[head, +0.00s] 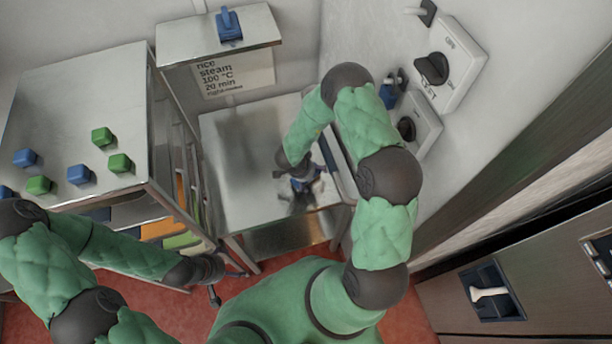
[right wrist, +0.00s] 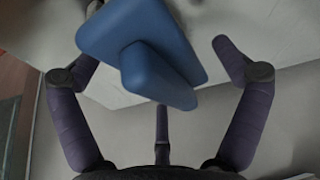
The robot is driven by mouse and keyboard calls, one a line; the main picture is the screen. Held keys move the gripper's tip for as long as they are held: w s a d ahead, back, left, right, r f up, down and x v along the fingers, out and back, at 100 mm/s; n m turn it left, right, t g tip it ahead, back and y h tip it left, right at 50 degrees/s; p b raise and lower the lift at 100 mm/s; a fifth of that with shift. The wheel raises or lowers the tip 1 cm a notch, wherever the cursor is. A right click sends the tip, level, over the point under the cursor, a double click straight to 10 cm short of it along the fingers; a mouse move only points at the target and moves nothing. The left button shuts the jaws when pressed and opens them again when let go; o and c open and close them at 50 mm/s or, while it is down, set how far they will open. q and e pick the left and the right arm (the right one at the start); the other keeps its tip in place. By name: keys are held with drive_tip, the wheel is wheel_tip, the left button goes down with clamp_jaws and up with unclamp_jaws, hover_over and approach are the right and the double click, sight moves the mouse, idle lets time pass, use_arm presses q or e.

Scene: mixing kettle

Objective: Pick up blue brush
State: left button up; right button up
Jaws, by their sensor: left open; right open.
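A blue brush-like object (right wrist: 145,50) shows in the right wrist view, with a flat blue head and a thick block-shaped part. It lies between and beyond the spread fingers of my right gripper (right wrist: 160,100), with gaps to the fingers. In the head view my right gripper (head: 304,196) is open, low over the right part of the steel table (head: 240,150); a bit of blue shows there, mostly hidden by the gripper. My left gripper (head: 228,280) is open and empty, beside the left cabinet above the red floor.
A similar blue object (head: 229,27) stands on the raised steel shelf (head: 190,40). Green and blue blocks (head: 120,163) lie on the left cabinet top (head: 70,105). Wall boxes with black knobs (head: 432,69) are at right. The steel table's left part is clear.

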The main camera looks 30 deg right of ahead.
drive_tip(key=c, duration=1.5)
drive_tip(key=shift+w+r, duration=0.1)
drive_tip(key=shift+r, duration=0.5)
wheel_tip(320, 180, up, 2)
drive_tip(key=shift+r, duration=0.1)
drive_tip(key=s+a+r, duration=0.2)
drive_tip(key=s+r, duration=0.1)
drive_tip(key=s, duration=0.1)
drive_tip(key=s+a+r, duration=0.3)
drive_tip(key=s, duration=0.1)
drive_tip(key=s+a+r+p, duration=0.1)
drive_tip(key=s+a+r, duration=0.1)
drive_tip(key=s+r, duration=0.1)
drive_tip(key=shift+s+a+r, duration=0.3)
drive_tip(key=shift+s+a, duration=0.05)
drive_tip(key=shift+s, duration=0.05)
